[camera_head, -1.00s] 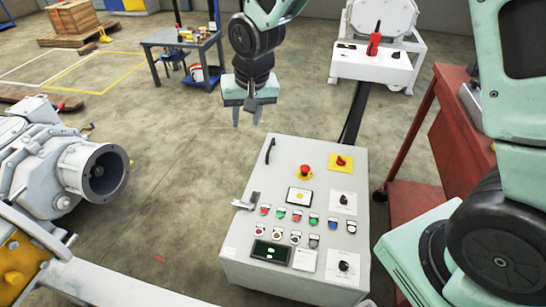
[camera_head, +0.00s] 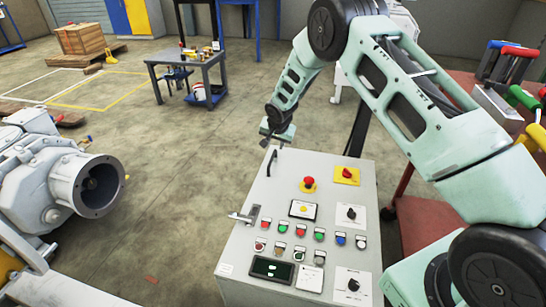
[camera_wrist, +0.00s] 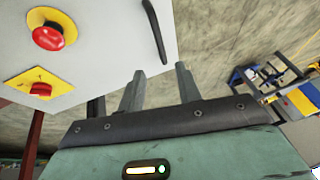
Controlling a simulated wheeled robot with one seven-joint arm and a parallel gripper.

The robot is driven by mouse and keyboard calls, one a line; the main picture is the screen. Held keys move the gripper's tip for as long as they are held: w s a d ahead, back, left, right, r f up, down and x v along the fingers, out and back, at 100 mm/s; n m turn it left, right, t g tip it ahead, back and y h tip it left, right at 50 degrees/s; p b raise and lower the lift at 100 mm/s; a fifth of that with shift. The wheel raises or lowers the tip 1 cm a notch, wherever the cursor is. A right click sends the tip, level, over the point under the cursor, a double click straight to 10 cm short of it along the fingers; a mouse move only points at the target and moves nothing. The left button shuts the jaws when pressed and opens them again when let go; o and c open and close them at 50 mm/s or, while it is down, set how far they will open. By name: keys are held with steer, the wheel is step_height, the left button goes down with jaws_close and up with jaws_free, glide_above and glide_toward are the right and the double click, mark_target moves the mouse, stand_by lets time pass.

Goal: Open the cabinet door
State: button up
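The cabinet is a light grey control box; its panel door (camera_head: 325,235) carries buttons and knobs and looks shut. A black bar handle (camera_head: 271,162) is on the panel's upper left. It also shows in the wrist view (camera_wrist: 156,30). A metal latch (camera_head: 245,216) sits on the panel's left edge. My gripper (camera_head: 278,139) is just beyond the top edge of the cabinet, close to the handle. In the wrist view my gripper (camera_wrist: 160,70) has its two fingers apart with nothing between them. The handle lies ahead of the fingertips, apart from them.
A red emergency button (camera_head: 309,182) and a yellow-backed red switch (camera_head: 346,174) are on the panel. A grey machine (camera_head: 50,180) stands at left. A red tool cart (camera_head: 430,225) stands at right. Open floor (camera_head: 180,200) lies left of the cabinet.

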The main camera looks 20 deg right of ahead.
mark_target(273, 157)
steer(key=b+x, duration=0.1)
steer(key=x, duration=0.9)
jaws_close()
